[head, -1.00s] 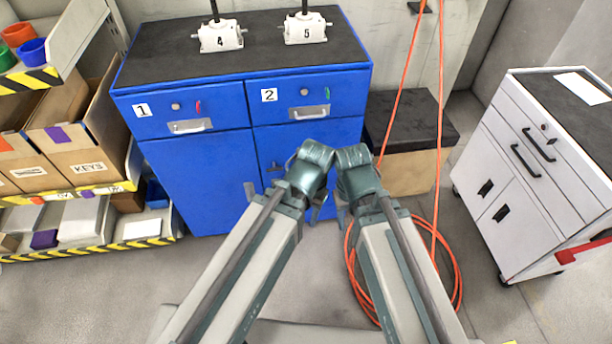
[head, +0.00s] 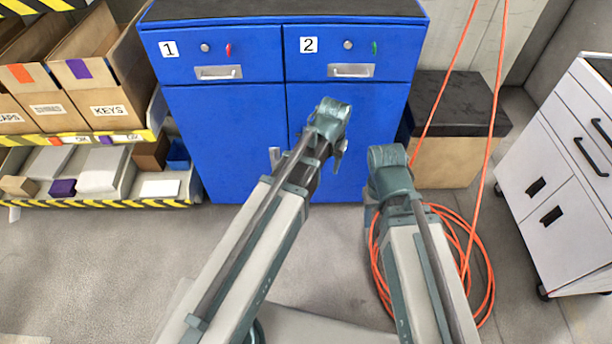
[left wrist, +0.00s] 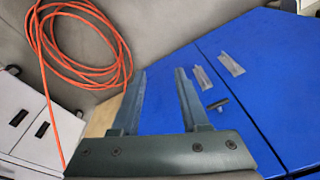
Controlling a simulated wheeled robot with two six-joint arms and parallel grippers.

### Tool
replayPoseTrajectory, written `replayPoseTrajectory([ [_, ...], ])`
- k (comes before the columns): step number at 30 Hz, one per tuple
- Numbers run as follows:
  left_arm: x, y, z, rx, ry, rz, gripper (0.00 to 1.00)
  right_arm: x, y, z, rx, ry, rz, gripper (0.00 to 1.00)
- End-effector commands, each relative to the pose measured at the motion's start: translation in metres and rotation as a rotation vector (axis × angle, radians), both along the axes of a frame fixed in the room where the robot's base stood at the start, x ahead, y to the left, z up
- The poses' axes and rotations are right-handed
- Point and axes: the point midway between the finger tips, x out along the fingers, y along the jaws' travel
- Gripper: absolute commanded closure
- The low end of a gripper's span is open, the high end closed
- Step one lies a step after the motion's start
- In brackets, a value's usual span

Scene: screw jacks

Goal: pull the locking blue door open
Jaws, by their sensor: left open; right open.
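The blue cabinet (head: 225,140) has two doors below its drawers. A silver handle of the left door (head: 274,158) shows beside my left arm. In the left wrist view, silver handles (left wrist: 203,77) (left wrist: 231,64) flank the door seam. A small dark turn-latch (left wrist: 218,104) sits on the right door (left wrist: 165,70); my arm hides it in the head view. My left gripper (head: 338,155) is in front of the right door, its fingers (left wrist: 160,95) open and empty, apart from the handles. My right gripper (head: 370,215) is open, lower right, mostly hidden by its wrist.
Drawers 1 (head: 225,55) and 2 (head: 350,55) are shut. An orange cable (head: 480,270) coils on the floor at right, near a dark-topped box (head: 450,150) and a white cabinet (head: 560,180). Shelves with cartons (head: 110,90) stand left.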

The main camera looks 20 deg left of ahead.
Motion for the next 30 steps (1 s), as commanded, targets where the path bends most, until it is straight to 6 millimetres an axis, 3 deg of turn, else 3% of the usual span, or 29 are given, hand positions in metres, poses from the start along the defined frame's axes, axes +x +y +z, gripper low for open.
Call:
replayPoseTrajectory([
  [1,0.021,0.008,-0.034,-0.008,-0.019,0.021,0.55,0.0,0.0,-0.034,-0.001,0.0,0.001,0.5],
  [9,0.1,0.056,-0.115,-0.041,-0.129,0.121,0.55,0.0,-0.001,-0.12,-0.002,-0.002,0.003,0.5],
  [15,0.148,0.095,-0.163,-0.059,-0.204,0.186,0.55,0.001,-0.001,-0.173,-0.004,-0.002,0.004,0.5],
  [21,0.174,0.121,-0.185,-0.065,-0.248,0.225,0.55,0.001,-0.001,-0.199,-0.005,-0.002,0.005,0.5],
  [30,0.18,0.128,-0.187,-0.067,-0.262,0.235,0.55,0.001,-0.001,-0.202,-0.005,-0.002,0.005,0.5],
])
